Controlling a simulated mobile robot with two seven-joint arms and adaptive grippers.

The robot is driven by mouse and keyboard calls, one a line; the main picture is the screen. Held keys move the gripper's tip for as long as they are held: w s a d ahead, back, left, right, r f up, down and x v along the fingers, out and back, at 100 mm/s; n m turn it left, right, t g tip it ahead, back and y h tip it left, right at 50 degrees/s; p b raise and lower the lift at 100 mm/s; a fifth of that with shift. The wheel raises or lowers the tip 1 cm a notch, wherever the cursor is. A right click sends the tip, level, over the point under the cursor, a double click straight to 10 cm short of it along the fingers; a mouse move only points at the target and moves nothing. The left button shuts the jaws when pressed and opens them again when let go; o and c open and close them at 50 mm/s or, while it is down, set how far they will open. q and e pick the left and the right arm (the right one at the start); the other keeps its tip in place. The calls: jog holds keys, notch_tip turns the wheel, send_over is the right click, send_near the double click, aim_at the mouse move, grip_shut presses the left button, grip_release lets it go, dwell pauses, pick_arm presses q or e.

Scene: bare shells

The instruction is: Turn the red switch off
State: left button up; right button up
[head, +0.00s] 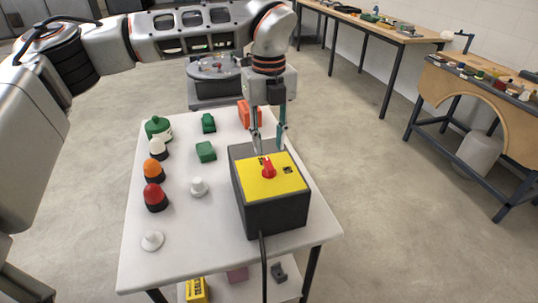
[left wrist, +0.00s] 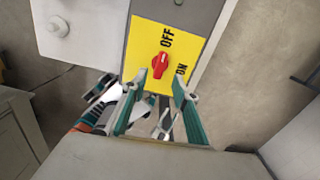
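The red switch (head: 268,170) is a small knob on the yellow top (head: 287,184) of a dark grey box (head: 272,216). In the left wrist view the red switch (left wrist: 160,65) sits between the gripper and the OFF label (left wrist: 167,38); the ON label (left wrist: 181,70) is to its right. A white mark at the knob's upper end appears to lie toward OFF. My left gripper (head: 268,147) points down over the box's far edge, behind the switch. In its wrist view the left gripper (left wrist: 159,88) has its fingers apart, with nothing between them. My right gripper is not in view.
The box stands on a white table (head: 215,225), its cable (head: 264,265) hanging over the front edge. Left of it are a white button (head: 198,187), red (head: 155,197) and orange (head: 153,170) domes, and green blocks (head: 206,151). An orange object (head: 243,112) stands near the gripper.

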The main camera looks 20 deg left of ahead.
aim_at(269, 164)
pick_arm(q)
notch_tip(269, 164, up, 6)
jog(key=shift+f, duration=0.1)
dwell(0.4)
jog(key=shift+s, duration=0.1)
